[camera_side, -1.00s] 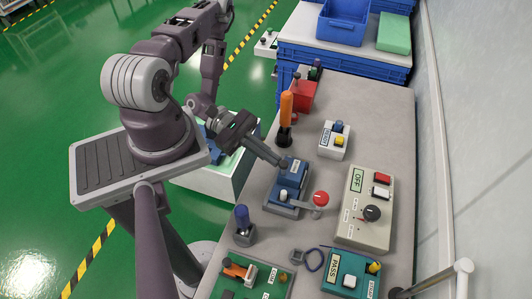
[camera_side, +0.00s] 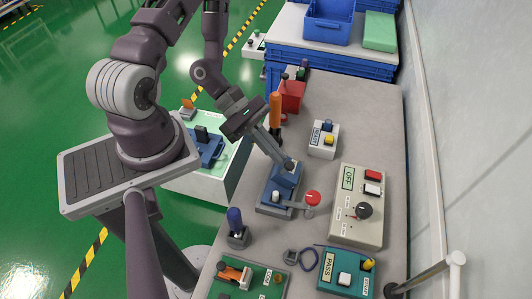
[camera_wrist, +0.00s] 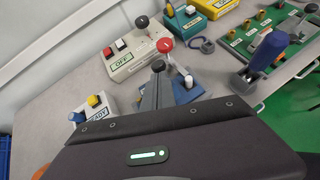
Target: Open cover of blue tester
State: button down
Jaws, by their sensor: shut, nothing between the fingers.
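The blue tester (camera_side: 268,199) sits on the grey bench, with a white button (camera_side: 276,196) near its front and a red-knobbed lever (camera_side: 312,198) at its right. Its blue cover (camera_side: 285,178) is at the back and looks tilted up, though the exact angle is hard to tell. My gripper (camera_side: 284,159) reaches down from the upper left. Its fingers are shut and empty, with the tips at the cover's upper edge by a dark round knob; contact is unclear. In the wrist view the fingers (camera_wrist: 155,95) hide part of the blue tester (camera_wrist: 188,92).
A grey tester with an OFF display (camera_side: 358,210) stands to the right, and a white READY tester (camera_side: 323,140) at the back right. An orange-handled device (camera_side: 275,112) stands behind. A blue-handled device (camera_side: 236,222) and a teal PASS tester (camera_side: 345,272) are in front.

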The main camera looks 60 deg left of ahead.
jog(key=w+d+f+n+g+y, duration=0.1)
jog(key=w+d+g+y, duration=0.7)
jog(key=w+d+y, duration=0.1)
jog(key=shift+f+n, duration=0.2)
jog(key=shift+n, duration=0.2)
dwell(0.4)
dwell(0.5)
